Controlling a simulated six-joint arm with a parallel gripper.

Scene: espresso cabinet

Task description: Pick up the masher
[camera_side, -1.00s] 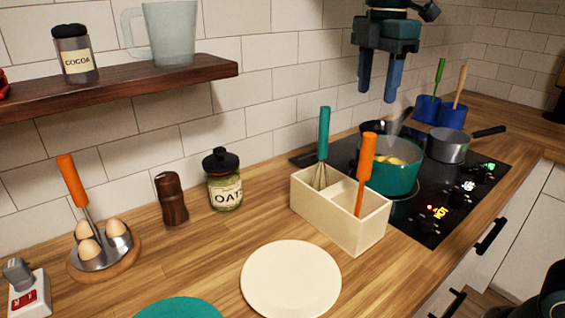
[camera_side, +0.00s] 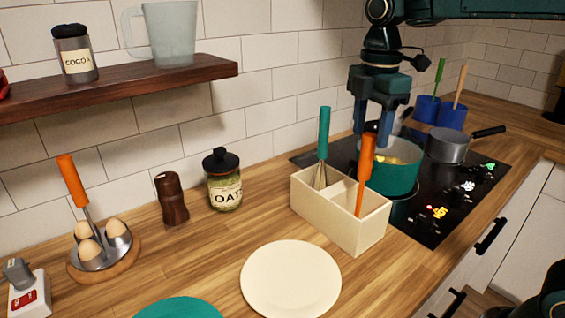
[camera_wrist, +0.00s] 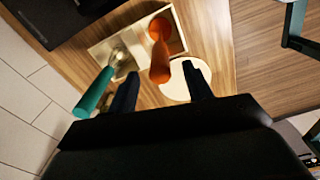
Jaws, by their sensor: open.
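An upright utensil with an orange handle (camera_side: 366,158) stands in the right compartment of a cream caddy (camera_side: 352,232); it fits the masher, but its lower end is hidden in the side view. In the wrist view the orange handle (camera_wrist: 160,62) leads to a round orange part inside the caddy. A teal-handled whisk (camera_side: 323,135) stands in the left compartment. My gripper (camera_side: 374,133) is open and empty, pointing down, with its fingertips near the orange handle's top in the side view. In the wrist view the handle shows between my fingers (camera_wrist: 160,88); the depth gap is unclear.
A teal pot (camera_side: 391,178) with yellow food stands on the black hob (camera_side: 430,208) behind the caddy. A grey pan (camera_side: 447,148) is farther right. A cream plate (camera_side: 290,280) lies in front. Another orange handle (camera_side: 72,182) rises from the egg stand (camera_side: 78,272) at left.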

